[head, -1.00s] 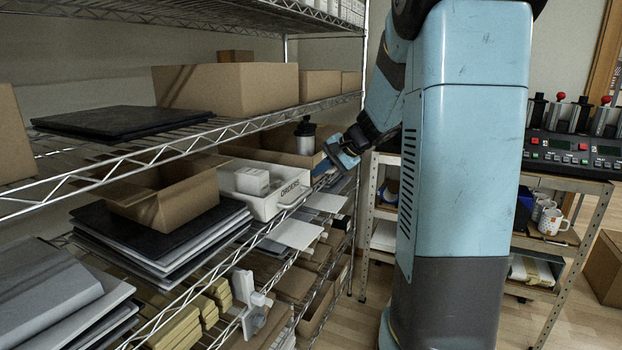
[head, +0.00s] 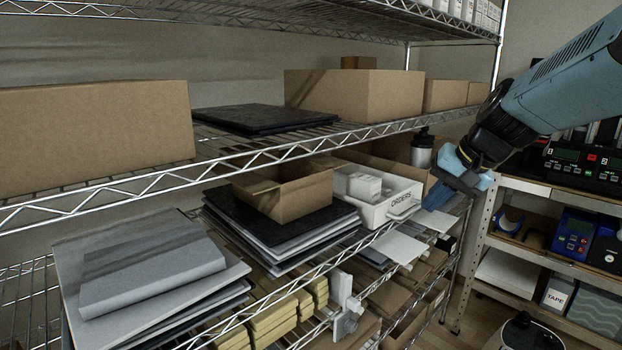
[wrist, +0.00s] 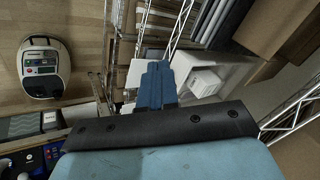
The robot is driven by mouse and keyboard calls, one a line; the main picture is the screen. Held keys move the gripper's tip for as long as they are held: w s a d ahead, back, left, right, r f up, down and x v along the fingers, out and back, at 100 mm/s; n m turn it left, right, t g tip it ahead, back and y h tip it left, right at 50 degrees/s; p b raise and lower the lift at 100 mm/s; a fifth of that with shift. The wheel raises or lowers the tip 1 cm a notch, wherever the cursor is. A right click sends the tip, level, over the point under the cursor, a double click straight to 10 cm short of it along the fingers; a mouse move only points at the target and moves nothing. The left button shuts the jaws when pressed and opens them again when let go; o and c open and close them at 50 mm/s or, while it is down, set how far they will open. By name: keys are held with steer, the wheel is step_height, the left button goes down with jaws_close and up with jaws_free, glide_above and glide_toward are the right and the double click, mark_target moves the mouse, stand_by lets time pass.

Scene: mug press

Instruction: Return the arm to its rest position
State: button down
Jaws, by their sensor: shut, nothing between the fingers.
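My gripper (head: 435,196) is at the right of the head view, at the end of my light blue arm, in front of the right end of the wire shelf. Its blue fingers are together and hold nothing. In the wrist view the closed fingers (wrist: 157,84) point towards the white ORDERS bin. That white bin (head: 372,212) stands on the middle shelf, just left of my gripper. It also shows in the wrist view (wrist: 184,66). A dark-lidded metal canister (head: 421,152) stands just behind and above my gripper.
The wire shelf (head: 250,155) fills the left and middle with cardboard boxes (head: 355,95) and stacked sheets (head: 160,260). A second rack (head: 560,190) with machines stands at the right. A white and black device (wrist: 42,70) is on the floor.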

steer(key=s+n+h, duration=0.4)
steer(key=s, duration=0.9)
steer(key=shift+s+a+f+t, duration=0.2)
steer(key=shift+s+f+t, duration=0.05)
steer(key=shift+f+t, duration=0.15)
